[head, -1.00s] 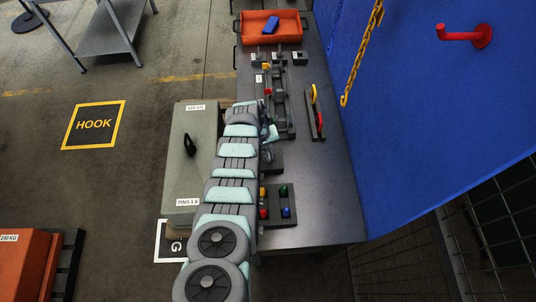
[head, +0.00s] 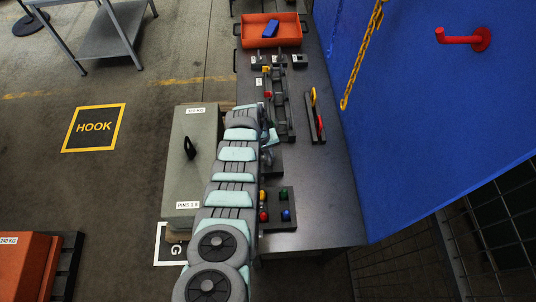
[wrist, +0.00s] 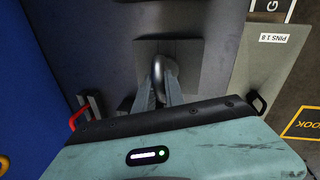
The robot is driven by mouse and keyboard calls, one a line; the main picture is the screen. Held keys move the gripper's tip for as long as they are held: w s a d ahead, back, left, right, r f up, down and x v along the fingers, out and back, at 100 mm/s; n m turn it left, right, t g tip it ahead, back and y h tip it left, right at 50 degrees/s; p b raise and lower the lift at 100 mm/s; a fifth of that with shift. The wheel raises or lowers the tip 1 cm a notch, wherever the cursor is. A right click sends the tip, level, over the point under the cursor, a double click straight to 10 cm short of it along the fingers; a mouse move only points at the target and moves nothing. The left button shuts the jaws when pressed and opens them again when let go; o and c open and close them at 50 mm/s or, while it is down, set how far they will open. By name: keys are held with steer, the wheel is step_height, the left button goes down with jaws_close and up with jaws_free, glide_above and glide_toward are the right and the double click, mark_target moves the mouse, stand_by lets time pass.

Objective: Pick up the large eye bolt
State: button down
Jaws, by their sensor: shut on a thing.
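The large eye bolt (wrist: 170,66) shows in the wrist view as a thick grey ring standing up from a square dark grey plate (wrist: 190,52). My gripper (wrist: 160,88) is shut on the ring, with one finger on each side of it. The lower part of the ring is hidden behind the fingers and the pale green wrist housing. The bolt still appears to be at its plate; I cannot tell whether there is a gap under it. In the head view my arm covers most of the bolt, and the dark plate (head: 274,163) shows beside the arm.
On the bench (head: 320,190) are a plate with coloured knobs (head: 279,222), a rack of dark parts (head: 282,110) and red and yellow handles (head: 316,115). An orange tray (head: 285,40) stands at the far end. A grey-green block (head: 185,180) with a black handle stands left. A yellow chain (head: 362,55) hangs right.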

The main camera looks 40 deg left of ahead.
steer(key=shift+r, duration=0.2)
steer(key=shift+r+p, duration=0.6)
steer(key=shift+r, duration=0.8)
step_height(320, 180, up, 17)
steer(key=shift+f, duration=0.1)
